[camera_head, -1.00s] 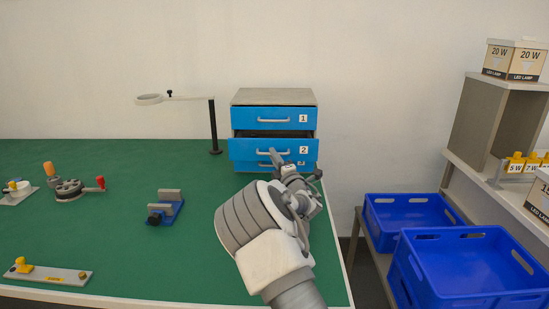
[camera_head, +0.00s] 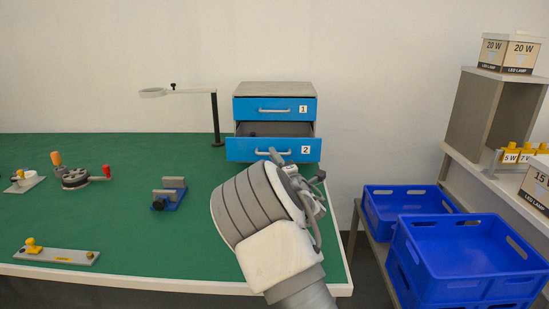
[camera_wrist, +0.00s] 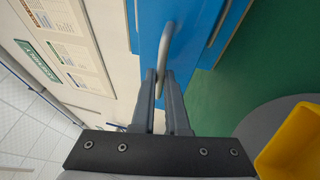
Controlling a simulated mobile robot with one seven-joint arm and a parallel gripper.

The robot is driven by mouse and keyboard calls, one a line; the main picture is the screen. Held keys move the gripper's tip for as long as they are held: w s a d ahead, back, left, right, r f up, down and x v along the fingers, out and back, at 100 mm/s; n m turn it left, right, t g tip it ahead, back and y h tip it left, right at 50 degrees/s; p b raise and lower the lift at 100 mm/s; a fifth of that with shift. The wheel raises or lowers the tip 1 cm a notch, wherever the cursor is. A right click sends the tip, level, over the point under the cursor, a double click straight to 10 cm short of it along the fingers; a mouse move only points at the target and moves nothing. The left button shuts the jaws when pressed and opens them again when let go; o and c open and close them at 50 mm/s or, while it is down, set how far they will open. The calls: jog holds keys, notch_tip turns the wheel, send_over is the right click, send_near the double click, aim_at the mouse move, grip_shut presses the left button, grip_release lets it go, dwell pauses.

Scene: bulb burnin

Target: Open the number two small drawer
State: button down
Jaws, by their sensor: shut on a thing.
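The small blue drawer labelled 2 (camera_head: 240,149) stands pulled out from the grey-topped cabinet (camera_head: 275,88), with its dark inside showing and a dark item at its back left. Its grey bar handle is partly hidden by my gripper (camera_head: 277,156) in the head view. In the wrist view, the handle (camera_wrist: 165,45) runs between the two fingers of my gripper (camera_wrist: 160,85), which is shut on it. The drawer labelled 1 (camera_head: 255,108) above is closed. Anything below drawer 2 is hidden in the head view.
A magnifier lamp (camera_head: 214,120) stands left of the cabinet. A small blue vise (camera_head: 169,195) and a reel with a red knob (camera_head: 76,178) sit on the green bench (camera_head: 120,225). Blue crates (camera_head: 465,250) stand at the right. Bench space before the vise is clear.

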jog(key=c, duration=0.9)
grip_release()
jog(key=p+v, duration=0.2)
jog(key=v, duration=1.5)
jog(key=shift+s+d, duration=0.1)
jog(key=shift+s, duration=0.1)
